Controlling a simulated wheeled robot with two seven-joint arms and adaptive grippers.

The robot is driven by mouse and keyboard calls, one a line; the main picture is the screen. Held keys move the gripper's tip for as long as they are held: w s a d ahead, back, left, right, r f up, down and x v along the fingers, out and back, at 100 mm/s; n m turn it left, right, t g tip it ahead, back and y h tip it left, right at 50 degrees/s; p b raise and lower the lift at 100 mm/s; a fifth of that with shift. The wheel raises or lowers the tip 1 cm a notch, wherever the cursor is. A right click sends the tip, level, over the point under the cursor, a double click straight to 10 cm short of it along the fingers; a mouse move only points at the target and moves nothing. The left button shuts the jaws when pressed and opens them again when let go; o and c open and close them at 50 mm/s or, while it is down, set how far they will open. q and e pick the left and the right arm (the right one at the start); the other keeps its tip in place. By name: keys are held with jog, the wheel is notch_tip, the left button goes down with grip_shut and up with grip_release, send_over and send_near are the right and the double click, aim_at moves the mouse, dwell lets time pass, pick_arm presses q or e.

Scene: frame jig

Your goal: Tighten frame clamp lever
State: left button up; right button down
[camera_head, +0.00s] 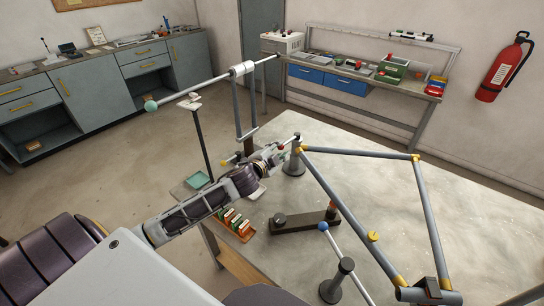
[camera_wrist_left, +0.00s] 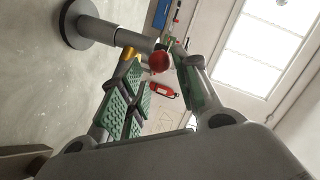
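A grey tube frame (camera_head: 420,195) with yellow joints stands over the pale table. At its left corner is a grey clamp post (camera_head: 293,164), also in the left wrist view (camera_wrist_left: 106,33). A red ball knob shows beside this post, in the left wrist view (camera_wrist_left: 159,61). My left gripper (camera_head: 283,151) is at the knob. Its green-padded fingers are apart, with the knob near their tips; I cannot tell whether they touch it. A second post (camera_head: 337,280) has a lever with a blue knob (camera_head: 323,226). My right gripper is not in view.
A dark block (camera_head: 297,222) with a red-topped peg (camera_head: 332,210) lies mid-table. A stand with a long bar (camera_head: 205,83) rises behind. The table's right part is clear.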

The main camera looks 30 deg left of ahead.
pick_arm(q)
jog(key=shift+v, duration=2.4)
jog(key=shift+s, duration=0.1)
